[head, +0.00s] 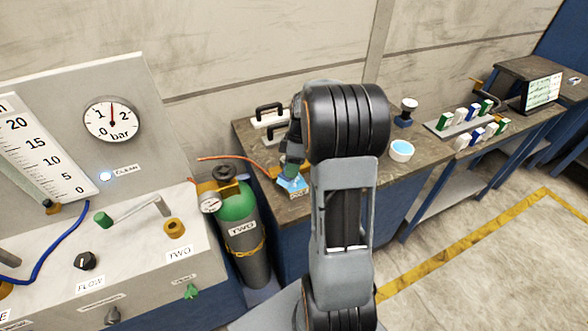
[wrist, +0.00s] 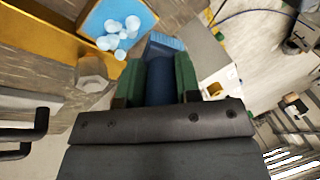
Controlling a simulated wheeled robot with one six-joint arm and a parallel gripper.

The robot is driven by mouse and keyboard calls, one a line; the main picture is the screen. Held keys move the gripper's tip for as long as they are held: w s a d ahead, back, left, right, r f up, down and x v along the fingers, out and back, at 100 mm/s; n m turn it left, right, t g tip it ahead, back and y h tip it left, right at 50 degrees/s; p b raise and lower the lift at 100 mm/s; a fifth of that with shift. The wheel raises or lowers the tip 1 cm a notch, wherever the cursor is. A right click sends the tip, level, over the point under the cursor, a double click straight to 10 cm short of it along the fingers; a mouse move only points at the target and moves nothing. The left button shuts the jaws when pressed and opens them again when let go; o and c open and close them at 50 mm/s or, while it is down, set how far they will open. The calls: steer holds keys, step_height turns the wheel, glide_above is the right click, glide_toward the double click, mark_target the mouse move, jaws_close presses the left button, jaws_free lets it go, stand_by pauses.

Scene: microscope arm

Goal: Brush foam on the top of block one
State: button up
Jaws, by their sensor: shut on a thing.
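My gripper (head: 291,163) is low over the left end of the bench in the head view. In the wrist view its green fingers (wrist: 160,85) are shut on a dark blue handle, seemingly of a brush (wrist: 158,72). The brush's lighter blue end (wrist: 165,43) points away from the gripper. Beside it, up and left, is a blue face with white foam bubbles (wrist: 118,28) and an orange-brown border. In the head view a small block with a blue top (head: 293,184) sits just below the gripper; its label is too small to read. I cannot tell whether the brush touches it.
A white bowl with blue contents (head: 401,150) stands right of my arm. Black-handled items (head: 270,114) lie behind the gripper. A green cylinder marked TWO (head: 238,215) stands at the bench's left end. A metal hex fitting (wrist: 92,72) is close to the fingers.

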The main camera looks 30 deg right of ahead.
steer(key=shift+r+p, duration=1.7)
steer(key=shift+r, duration=1)
